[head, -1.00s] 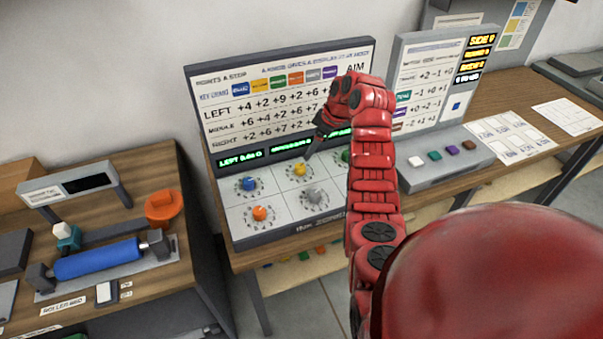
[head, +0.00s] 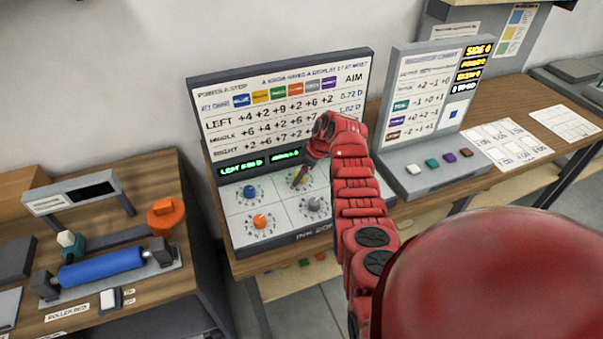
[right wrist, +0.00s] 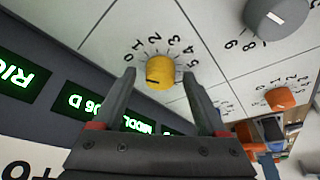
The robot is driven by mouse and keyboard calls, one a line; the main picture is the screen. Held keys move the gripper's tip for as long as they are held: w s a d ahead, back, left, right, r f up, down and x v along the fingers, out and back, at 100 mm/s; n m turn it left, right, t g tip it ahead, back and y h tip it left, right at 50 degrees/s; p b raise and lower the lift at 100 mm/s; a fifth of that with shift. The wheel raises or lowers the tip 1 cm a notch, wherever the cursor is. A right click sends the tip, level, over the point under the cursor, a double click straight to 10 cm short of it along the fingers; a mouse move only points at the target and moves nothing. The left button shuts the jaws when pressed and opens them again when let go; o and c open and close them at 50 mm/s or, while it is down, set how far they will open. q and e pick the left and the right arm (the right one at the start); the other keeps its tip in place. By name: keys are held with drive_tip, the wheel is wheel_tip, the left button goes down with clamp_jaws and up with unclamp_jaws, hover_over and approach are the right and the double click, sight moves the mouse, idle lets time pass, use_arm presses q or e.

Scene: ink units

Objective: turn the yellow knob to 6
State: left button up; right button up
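The yellow knob (right wrist: 160,72) sits on a white panel inside a ring of printed numbers; 0 to 5 can be made out. A short dark mark shows at its lower left edge; I cannot tell which number it stands for. My right gripper (right wrist: 159,76) is open, with one fingertip on each side of the knob and a visible gap on both sides. In the head view my right gripper (head: 298,183) is over the knob's place and mostly hides it. My left gripper is not in view.
Near it on the panel are a blue knob (head: 250,192), an orange knob (head: 261,221) and a grey knob (head: 314,204). Green displays (head: 243,168) run above them. A second panel with several coloured buttons (head: 449,158) stands to the right.

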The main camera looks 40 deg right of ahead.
clamp_jaws()
